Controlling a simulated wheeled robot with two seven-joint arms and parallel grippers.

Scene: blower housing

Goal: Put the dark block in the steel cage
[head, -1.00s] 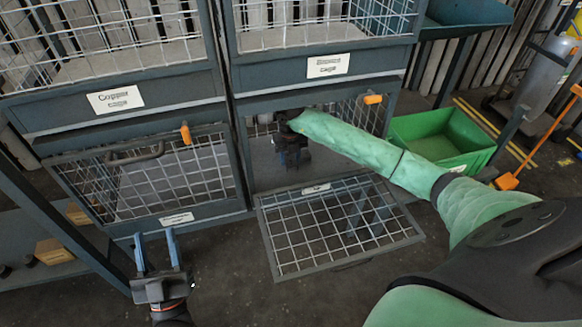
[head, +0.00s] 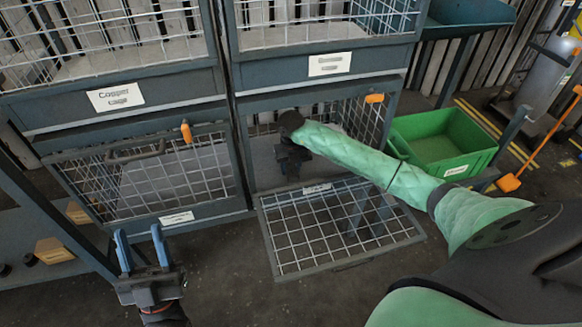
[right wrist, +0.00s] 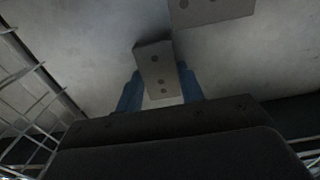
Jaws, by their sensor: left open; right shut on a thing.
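My right gripper (head: 290,168) reaches into the open lower right cage (head: 318,105). In the right wrist view its blue fingers are shut on a grey block with small holes (right wrist: 156,66). The block looks tilted, over a pale grey floor. I cannot tell whether it touches the floor. A second similar block (right wrist: 212,10) lies just beyond it, cut by the top edge. The cage's mesh door (head: 340,228) hangs folded down and outward. Its small label is too blurred to read, so I cannot tell which cage is steel. My left gripper (head: 139,236) is open and empty at lower left.
The lower left cage door (head: 150,178) is shut. The upper left cage carries a "Copper" label (head: 115,96); the upper right label (head: 330,64) is unreadable. A green bin (head: 440,140) stands right of the cages. The floor before the open door is clear.

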